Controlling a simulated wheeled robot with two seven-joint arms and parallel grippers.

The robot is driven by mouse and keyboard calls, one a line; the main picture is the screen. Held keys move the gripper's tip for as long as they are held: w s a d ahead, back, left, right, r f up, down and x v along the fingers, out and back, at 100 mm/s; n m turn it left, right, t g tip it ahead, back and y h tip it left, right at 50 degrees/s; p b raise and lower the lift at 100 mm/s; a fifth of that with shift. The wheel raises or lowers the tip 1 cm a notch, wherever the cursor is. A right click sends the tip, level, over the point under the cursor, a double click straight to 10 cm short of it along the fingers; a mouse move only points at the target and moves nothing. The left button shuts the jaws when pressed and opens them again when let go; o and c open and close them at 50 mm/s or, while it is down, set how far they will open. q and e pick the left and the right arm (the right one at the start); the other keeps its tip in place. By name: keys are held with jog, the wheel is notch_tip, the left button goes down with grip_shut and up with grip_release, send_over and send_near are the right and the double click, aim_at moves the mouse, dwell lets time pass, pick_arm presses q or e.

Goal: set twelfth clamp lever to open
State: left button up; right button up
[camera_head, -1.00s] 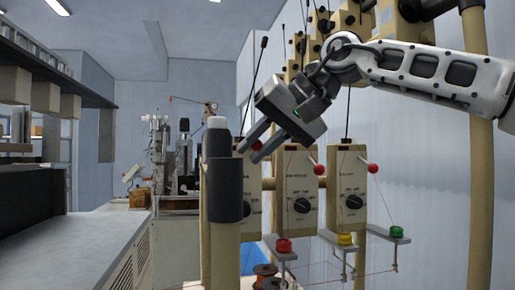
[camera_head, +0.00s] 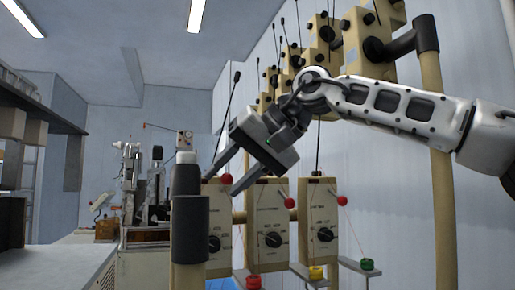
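Several cream tensioner boxes with black dials hang in a row: a left one (camera_head: 218,238), a middle one (camera_head: 269,220) and a right one (camera_head: 317,222). Red ball knobs show beside them, at the left box (camera_head: 228,179), the middle box (camera_head: 289,203) and the right box (camera_head: 342,200). I cannot tell which lever is the twelfth, or whether any is open. My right gripper (camera_head: 226,180) reaches in from the right, its two fingers apart and empty, pointing down-left in front of the left box's top. Contact cannot be told. My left gripper is out of view.
A post with a black sleeve (camera_head: 190,228) stands close at the left of the gripper. A beige upright (camera_head: 443,210) stands at right. Thin black rods rise from the boxes. A worktop (camera_head: 55,268) lies at left. Green (camera_head: 367,264) and yellow (camera_head: 316,272) spools sit low.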

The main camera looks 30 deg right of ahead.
jog(key=v, duration=1.5)
jog(key=shift+s, duration=0.15)
jog(key=shift+d, duration=0.1)
